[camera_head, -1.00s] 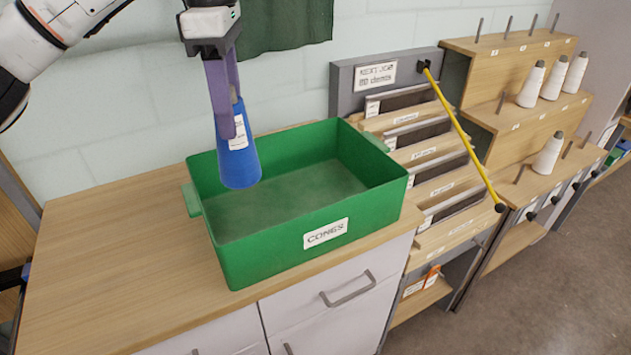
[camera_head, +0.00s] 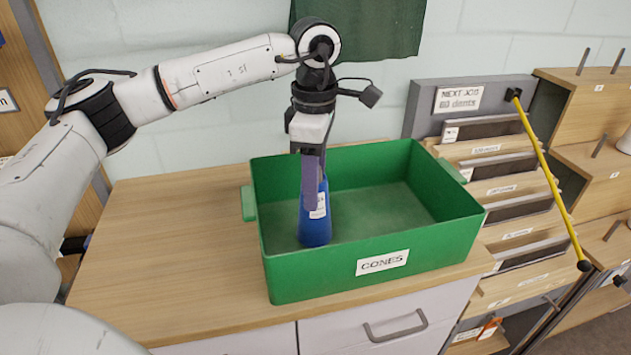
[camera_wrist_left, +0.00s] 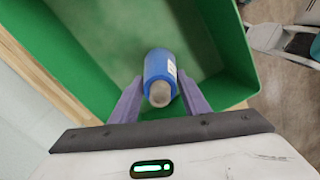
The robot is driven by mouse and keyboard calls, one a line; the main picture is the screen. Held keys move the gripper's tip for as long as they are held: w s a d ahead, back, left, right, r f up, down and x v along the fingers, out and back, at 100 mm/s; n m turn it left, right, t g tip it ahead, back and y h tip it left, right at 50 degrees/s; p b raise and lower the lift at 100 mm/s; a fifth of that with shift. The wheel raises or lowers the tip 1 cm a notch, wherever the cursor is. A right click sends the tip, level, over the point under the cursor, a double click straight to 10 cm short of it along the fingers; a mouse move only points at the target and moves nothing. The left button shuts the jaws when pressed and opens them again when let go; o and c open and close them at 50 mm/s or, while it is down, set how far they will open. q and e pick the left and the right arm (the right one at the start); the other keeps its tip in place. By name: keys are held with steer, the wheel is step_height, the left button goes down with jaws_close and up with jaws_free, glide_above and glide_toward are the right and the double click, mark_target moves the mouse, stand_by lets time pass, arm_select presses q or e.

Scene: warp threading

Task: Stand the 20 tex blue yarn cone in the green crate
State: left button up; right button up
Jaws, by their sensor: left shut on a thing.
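The blue yarn cone (camera_head: 314,228) is upright inside the green crate (camera_head: 320,276), in its left part. A white label shows on the cone's side. My left gripper (camera_head: 312,196) points down from above and is shut on the cone's upper part. In the left wrist view the cone (camera_wrist_left: 158,67) sits between the two purple fingers (camera_wrist_left: 160,88), its pale tip towards the camera. The cone's base is low in the crate, but I cannot tell whether it touches the floor. My right gripper is out of view.
The crate stands on a wooden worktop (camera_head: 150,250) with free room to its left. Its front bears a "CONES" label (camera_head: 382,262). A slotted rack (camera_head: 510,190) with a yellow rod (camera_head: 545,165) stands to the right. A dark green cloth (camera_head: 370,30) hangs behind.

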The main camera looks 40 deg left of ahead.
arm_select(q)
steer(key=shift+f, duration=0.2)
steer(key=o, duration=0.9)
steer(key=shift+r, duration=0.15)
step_height(320, 180, up, 12)
steer(key=shift+r, duration=0.1)
